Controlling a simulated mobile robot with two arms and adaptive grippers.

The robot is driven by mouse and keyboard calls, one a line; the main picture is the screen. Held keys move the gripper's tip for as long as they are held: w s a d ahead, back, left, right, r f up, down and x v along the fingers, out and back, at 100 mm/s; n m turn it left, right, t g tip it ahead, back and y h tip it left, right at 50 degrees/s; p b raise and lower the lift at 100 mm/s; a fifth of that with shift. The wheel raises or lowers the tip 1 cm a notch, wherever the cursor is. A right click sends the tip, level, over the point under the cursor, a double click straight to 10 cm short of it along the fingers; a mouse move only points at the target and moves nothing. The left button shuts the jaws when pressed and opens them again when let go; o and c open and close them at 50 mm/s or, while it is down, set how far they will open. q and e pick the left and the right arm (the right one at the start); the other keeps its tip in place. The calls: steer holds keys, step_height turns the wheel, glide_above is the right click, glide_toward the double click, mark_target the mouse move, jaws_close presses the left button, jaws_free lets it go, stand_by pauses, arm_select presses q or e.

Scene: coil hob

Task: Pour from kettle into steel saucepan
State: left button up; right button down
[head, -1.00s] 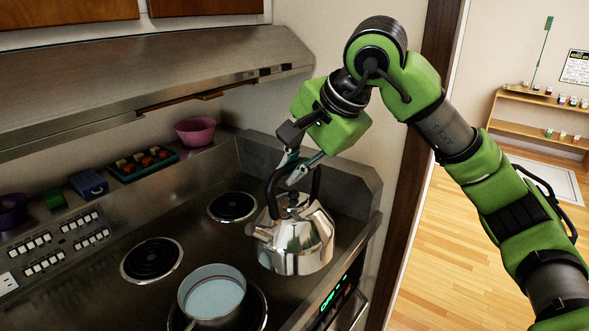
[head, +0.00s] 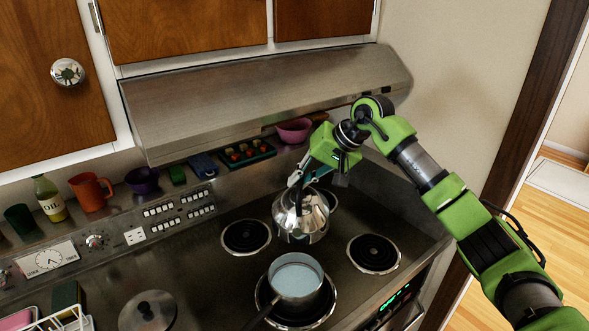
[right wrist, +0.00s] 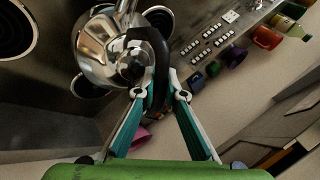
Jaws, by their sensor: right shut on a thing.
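The shiny steel kettle (head: 301,217) is in my right gripper (head: 303,180), which is shut on its black handle. In the right wrist view the kettle (right wrist: 103,52) shows with the black handle between the fingertips (right wrist: 160,92). The kettle is over the back part of the hob, behind the saucepan and apart from it. Its spout points toward the front; I cannot tell how far it tilts. No stream shows. The steel saucepan (head: 297,281) sits on the front coil, pale blue inside, its dark handle toward the lower left. My left gripper is out of view.
Bare coils lie left (head: 246,236) and right (head: 374,253) of the saucepan. The range hood (head: 270,95) hangs above the back. A round lid (head: 147,312) lies front left.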

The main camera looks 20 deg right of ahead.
steer(key=shift+w+a, duration=0.1)
steer(key=shift+w, duration=0.1)
steer(key=shift+f, duration=0.1)
steer(key=shift+s+a+f+n+t+b, duration=0.25)
steer(key=shift+s+b, duration=0.3)
steer(key=shift+b, duration=0.5)
steer(key=s+t+b, duration=0.1)
steer(key=b, duration=0.1)
steer(key=s+a+n+t+b, duration=0.1)
steer(key=s+b, duration=0.1)
steer(key=s+t+b, duration=0.1)
steer(key=s+b, duration=0.1)
steer(key=b, duration=0.1)
steer(key=shift+s+a+f+h, duration=0.2)
steer(key=shift+a+f+h, duration=0.1)
steer(key=shift+a+f, duration=0.1)
steer(key=shift+s+r, duration=0.1)
steer(key=shift+r, duration=0.1)
steer(key=shift+b, duration=0.3)
steer(key=shift+s+a+r+n+t+b, duration=0.1)
steer(key=shift+s+a+n+t+b, duration=0.2)
steer(key=shift+b, duration=0.65)
steer(key=shift+s+n+t+b, duration=0.1)
steer(key=shift+s+t+b, duration=0.25)
steer(key=shift+b, duration=0.6)
